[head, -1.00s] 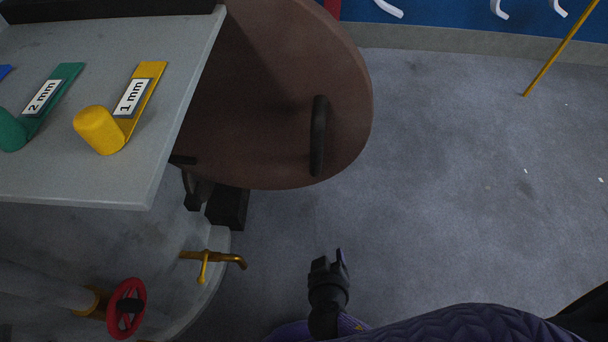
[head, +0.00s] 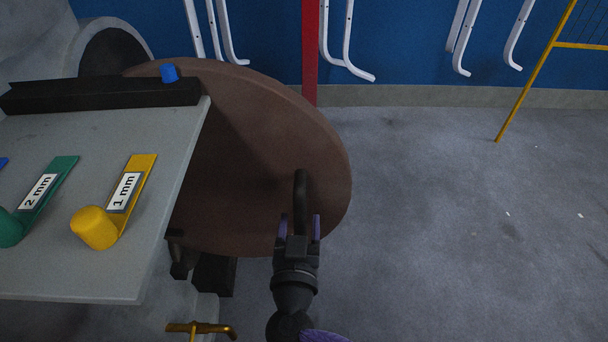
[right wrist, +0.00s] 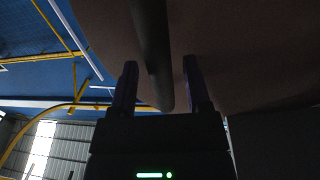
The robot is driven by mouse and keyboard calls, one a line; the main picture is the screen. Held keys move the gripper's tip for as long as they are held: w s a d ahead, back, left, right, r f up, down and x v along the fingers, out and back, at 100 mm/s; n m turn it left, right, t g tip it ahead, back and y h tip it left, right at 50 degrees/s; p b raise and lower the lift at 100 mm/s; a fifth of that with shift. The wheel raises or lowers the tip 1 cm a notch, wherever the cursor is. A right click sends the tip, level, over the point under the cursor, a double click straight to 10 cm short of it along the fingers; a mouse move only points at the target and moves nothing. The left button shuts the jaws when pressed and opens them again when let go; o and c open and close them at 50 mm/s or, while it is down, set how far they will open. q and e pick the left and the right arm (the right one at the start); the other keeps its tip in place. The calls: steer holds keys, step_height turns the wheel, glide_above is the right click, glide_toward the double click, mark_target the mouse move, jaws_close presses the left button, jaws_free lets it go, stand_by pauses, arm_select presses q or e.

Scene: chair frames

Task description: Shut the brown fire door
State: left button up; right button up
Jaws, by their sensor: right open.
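The brown fire door (head: 240,150) is a large round disc, standing swung open beyond the grey table. A dark bar handle (head: 301,195) stands upright near its right edge. My right gripper (head: 299,228) is open at the lower end of the handle, with one finger on each side of it in the picture. In the right wrist view the handle (right wrist: 153,60) runs down between the two open fingers (right wrist: 160,85), with the brown door (right wrist: 230,50) behind. I cannot tell whether the fingers touch the handle. My left gripper is not in view.
The grey table (head: 100,145) at left carries a yellow 1 mm piece (head: 97,227) and a green 2 mm piece (head: 40,195). A brass tap (head: 200,328) is below. White hooks (head: 345,60) hang on the blue wall. The floor at right is clear.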

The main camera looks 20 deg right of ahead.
steer(key=shift+w+d, duration=0.1)
steer(key=shift+w, duration=0.2)
steer(key=shift+c, duration=0.7)
jaws_close()
steer(key=shift+w+d+f+b, duration=0.1)
steer(key=shift+w+d+b, duration=0.05)
steer(key=shift+w+b, duration=0.2)
steer(key=b+x, duration=0.5)
steer(key=x, duration=0.5)
steer(key=shift+w+d, duration=0.2)
steer(key=shift+d, duration=0.05)
